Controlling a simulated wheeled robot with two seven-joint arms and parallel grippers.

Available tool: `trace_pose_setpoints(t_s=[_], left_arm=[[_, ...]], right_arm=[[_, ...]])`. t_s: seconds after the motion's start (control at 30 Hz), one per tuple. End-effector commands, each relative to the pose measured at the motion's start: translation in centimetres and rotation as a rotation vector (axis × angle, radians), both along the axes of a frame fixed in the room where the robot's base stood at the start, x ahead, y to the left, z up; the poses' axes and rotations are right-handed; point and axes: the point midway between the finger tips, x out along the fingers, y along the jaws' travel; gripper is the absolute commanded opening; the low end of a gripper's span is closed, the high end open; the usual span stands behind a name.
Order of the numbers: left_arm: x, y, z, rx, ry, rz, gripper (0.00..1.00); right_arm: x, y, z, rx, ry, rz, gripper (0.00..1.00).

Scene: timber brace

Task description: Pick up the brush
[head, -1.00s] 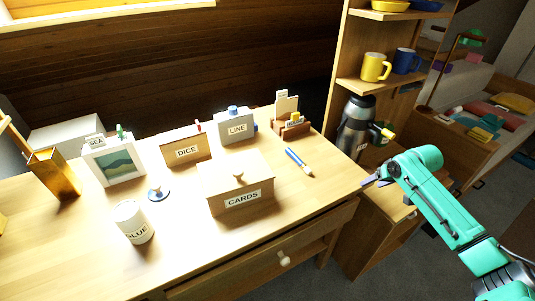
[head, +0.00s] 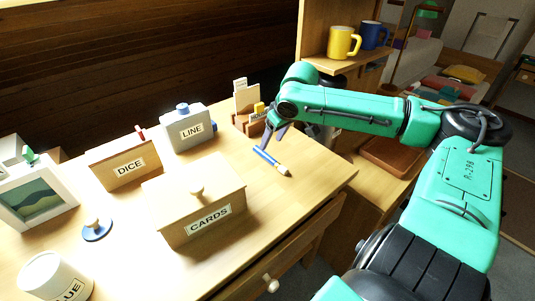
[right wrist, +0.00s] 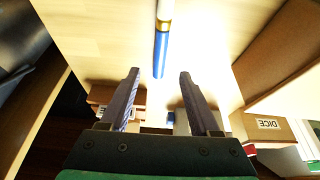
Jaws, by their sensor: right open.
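The brush (head: 266,157) has a blue handle and a pale tip, and lies flat on the desk near its right end. My right gripper (head: 272,142) points down at the handle end of the brush. In the right wrist view the gripper (right wrist: 158,76) is open, and the brush (right wrist: 161,50) lines up with the gap between its fingers. The blue end shows at about the fingertips. I cannot tell how high the fingers are above the desk. My left gripper is not in view.
Close behind the gripper stand a wooden card holder (head: 245,98) and the grey LINE box (head: 188,131). The CARDS box (head: 196,208) is left of the brush. The DICE box (head: 124,163) is farther left. Bare desk lies around the brush tip.

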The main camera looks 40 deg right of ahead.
Motion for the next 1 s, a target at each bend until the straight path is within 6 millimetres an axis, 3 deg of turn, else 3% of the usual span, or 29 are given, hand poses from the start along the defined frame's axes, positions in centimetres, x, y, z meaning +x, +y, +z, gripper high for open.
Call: trace_pose_setpoints(t_s=[0.03, 0.23, 0.4, 0.7, 0.73, 0.8, 0.9, 1.0], left_arm=[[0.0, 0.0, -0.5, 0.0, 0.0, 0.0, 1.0], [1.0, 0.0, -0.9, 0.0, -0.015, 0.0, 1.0], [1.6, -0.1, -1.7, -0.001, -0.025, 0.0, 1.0], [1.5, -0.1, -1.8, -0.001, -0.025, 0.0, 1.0], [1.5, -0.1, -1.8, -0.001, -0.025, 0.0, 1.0], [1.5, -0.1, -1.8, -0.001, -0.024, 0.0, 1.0], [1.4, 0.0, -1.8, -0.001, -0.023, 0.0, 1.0], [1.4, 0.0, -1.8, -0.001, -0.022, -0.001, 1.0]], right_arm=[[0.2, -0.1, -1.1, -0.005, 0.005, -0.002, 0.63], [0.9, 0.0, -2.9, 0.0, 0.002, -0.001, 0.63], [1.7, -0.1, -6.0, -0.002, 0.003, 0.0, 0.63], [2.3, 0.0, -6.7, 0.003, -0.004, -0.001, 0.63], [2.3, 0.0, -6.7, 0.003, -0.004, -0.001, 0.59], [2.3, 0.0, -6.7, 0.003, -0.004, -0.001, 0.32], [2.3, 0.0, -6.7, 0.003, -0.004, -0.001, 0.0], [2.3, -0.1, -6.7, 0.003, -0.004, -0.001, 0.0]])
